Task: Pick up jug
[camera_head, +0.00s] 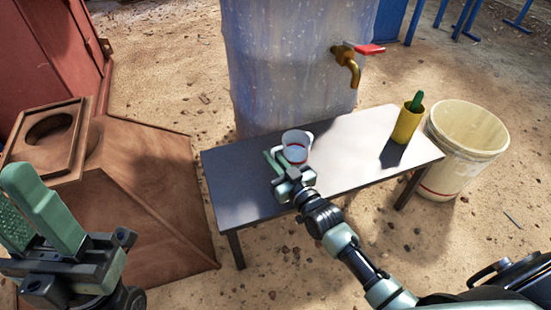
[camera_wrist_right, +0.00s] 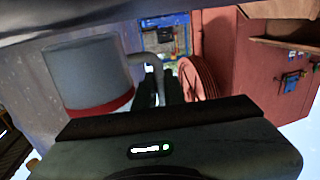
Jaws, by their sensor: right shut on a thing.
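The jug (camera_head: 296,148) is a small pale cup-like vessel with a red band near its base. It is upright at the table's back edge, and I cannot tell whether it touches the top. My right gripper (camera_head: 279,166) is at its near left side and shut on its handle. In the right wrist view the jug (camera_wrist_right: 88,75) is at the left, its curved handle running to the dark fingers (camera_wrist_right: 160,88). My left gripper (camera_head: 40,212) is at the lower left, far from the jug. A textured finger pad shows uncovered, so it looks open and empty.
The table (camera_head: 245,195) is narrow and dark. A yellow cup (camera_head: 407,124) with a green item stands at its right end. A large grey barrel (camera_head: 290,75) with a brass tap (camera_head: 349,65) rises behind.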

